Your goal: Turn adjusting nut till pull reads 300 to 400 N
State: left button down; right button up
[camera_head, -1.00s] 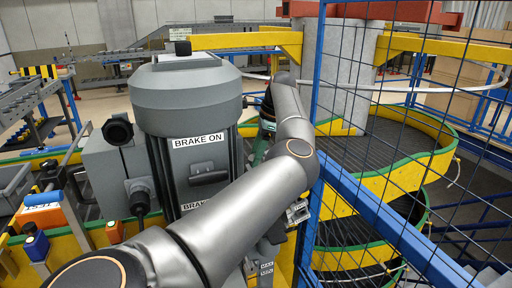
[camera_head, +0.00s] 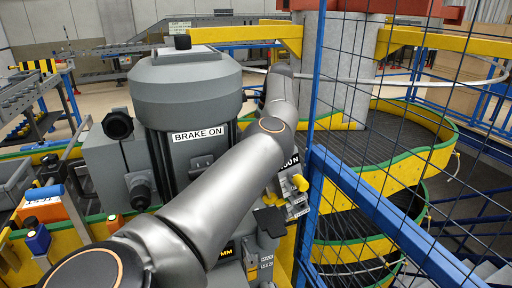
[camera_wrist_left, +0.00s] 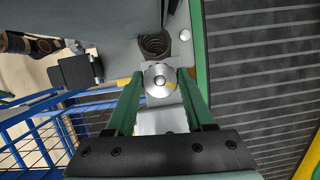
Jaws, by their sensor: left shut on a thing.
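In the left wrist view, a round, shiny metal piece (camera_wrist_left: 158,75), which looks like the adjusting nut, sits between the green fingers of my left gripper (camera_wrist_left: 160,84). The gripper is shut on it. A dark coil spring (camera_wrist_left: 155,43) shows just above the nut. In the head view my left arm reaches over the machine's right side and hides its own gripper and the nut. A label ending in "0 N" (camera_head: 290,163) shows partly beside the arm. The rest of the label and any pointer are too covered or small to read. My right gripper is not in view.
The grey motor housing (camera_head: 186,90) with its "BRAKE ON" label stands left of my arm. A blue-framed mesh guard (camera_head: 365,200) stands close on the right, before the spiral conveyor (camera_head: 400,165). Yellow knobs (camera_head: 300,183) stick out by the force label.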

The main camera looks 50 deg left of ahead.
pick_arm(q)
jog(key=c, duration=0.5)
grip_release()
jog(key=shift+c, duration=0.2)
jog(key=shift+d+m+y, duration=0.1)
jog(key=shift+m+y, duration=0.4)
jog(key=shift+m, duration=0.5)
jog(key=shift+f+m+t+y+b, duration=0.2)
jog(key=shift+m+t+y+b, duration=0.1)
jog(key=shift+m+t+b, duration=0.3)
jog(key=m+t+y+b, duration=0.1)
jog(key=m+b, duration=0.1)
jog(key=b, duration=0.1)
jog(key=m+t+y+b, duration=0.1)
jog(key=m+b, duration=0.2)
jog(key=b, duration=0.1)
jog(key=shift+s+d+f, duration=0.1)
jog(key=shift+s+f, duration=0.05)
jog(key=shift+f, duration=0.05)
jog(key=v, duration=1.3)
jog(key=s+d+p, duration=0.3)
jog(key=d+p, duration=0.5)
jog(key=d, duration=0.5)
jog(key=shift+s, duration=0.15)
